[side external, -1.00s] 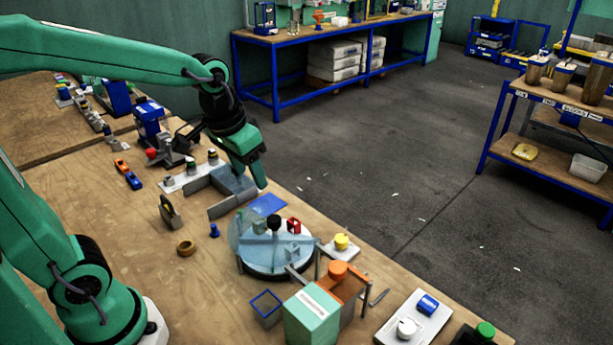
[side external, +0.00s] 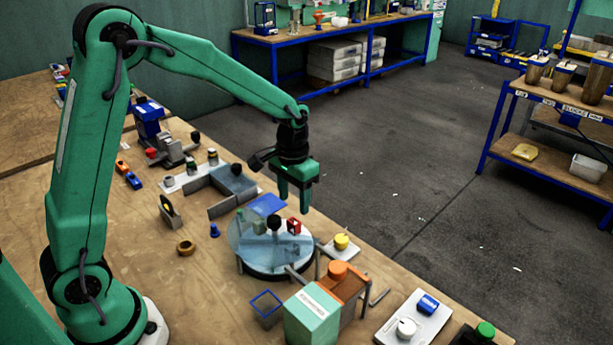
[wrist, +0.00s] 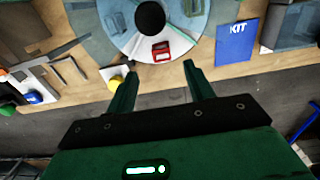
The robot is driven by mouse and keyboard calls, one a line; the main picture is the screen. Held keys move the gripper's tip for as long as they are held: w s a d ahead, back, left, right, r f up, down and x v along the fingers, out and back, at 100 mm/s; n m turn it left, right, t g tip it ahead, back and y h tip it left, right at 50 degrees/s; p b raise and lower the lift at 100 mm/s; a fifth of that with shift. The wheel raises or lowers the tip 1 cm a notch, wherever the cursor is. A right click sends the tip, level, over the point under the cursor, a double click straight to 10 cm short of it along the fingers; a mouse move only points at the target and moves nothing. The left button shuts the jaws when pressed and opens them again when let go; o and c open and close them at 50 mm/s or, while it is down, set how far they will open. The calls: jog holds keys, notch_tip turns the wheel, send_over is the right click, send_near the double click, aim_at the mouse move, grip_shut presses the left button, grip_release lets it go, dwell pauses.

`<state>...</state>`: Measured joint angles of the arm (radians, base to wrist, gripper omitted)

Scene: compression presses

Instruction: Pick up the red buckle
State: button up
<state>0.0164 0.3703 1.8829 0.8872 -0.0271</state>
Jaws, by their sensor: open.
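The red buckle (side external: 293,226) is a small red frame-like piece on the round, pale blue disc fixture (side external: 270,262). In the wrist view the buckle (wrist: 160,50) lies near the disc's edge, beside the black knob (wrist: 150,17) at its middle. My gripper (side external: 293,205) points down above the far edge of the disc, over the buckle's side of it. In the wrist view its two fingers (wrist: 160,66) are spread with nothing between them. The buckle shows just beyond the fingertips, between their lines, and is not touched.
A blue KIT mat (wrist: 237,42) lies next to the disc. A yellow knob on a white plate (side external: 342,242) stands at its right. A grey block fixture (side external: 235,183) stands behind left. An orange and green press (side external: 318,315) stands in front.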

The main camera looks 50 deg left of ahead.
aim_at(294, 221)
jog(key=shift+f, duration=1.4)
jog(key=shift+a+f, duration=0.15)
jog(key=shift+f, duration=2.45)
jog(key=c, duration=1)
jog(key=shift+r, duration=0.1)
jog(key=shift+c, duration=0.2)
